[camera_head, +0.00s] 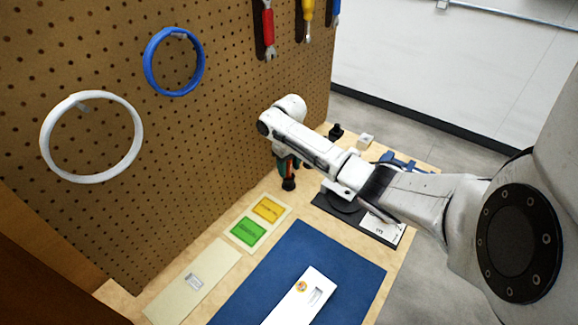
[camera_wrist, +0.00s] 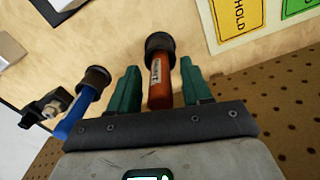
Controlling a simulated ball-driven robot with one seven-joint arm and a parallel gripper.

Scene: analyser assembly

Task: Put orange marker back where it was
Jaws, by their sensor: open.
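The orange marker (camera_wrist: 160,85), with a black cap, a white label and an orange body, lies between the two green fingers of my gripper (camera_wrist: 159,68) in the wrist view. Gaps show on both sides of it, so the fingers are open around it and not closed on it. In the head view my gripper (camera_head: 287,168) is low by the pegboard, above the back of the table. A dark end (camera_head: 288,184) sticks out below the fingers there. A blue marker (camera_wrist: 74,118) with a dark cap is left of the fingers in the wrist view. What supports the markers is hidden.
Yellow (camera_head: 268,209) and green (camera_head: 248,232) cards lie left of my gripper. A blue mat (camera_head: 335,255) bears a white cassette-like part (camera_head: 302,297). A black base (camera_head: 325,204) is just right. The pegboard (camera_head: 200,130) rises close behind, with rings and hanging tools.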

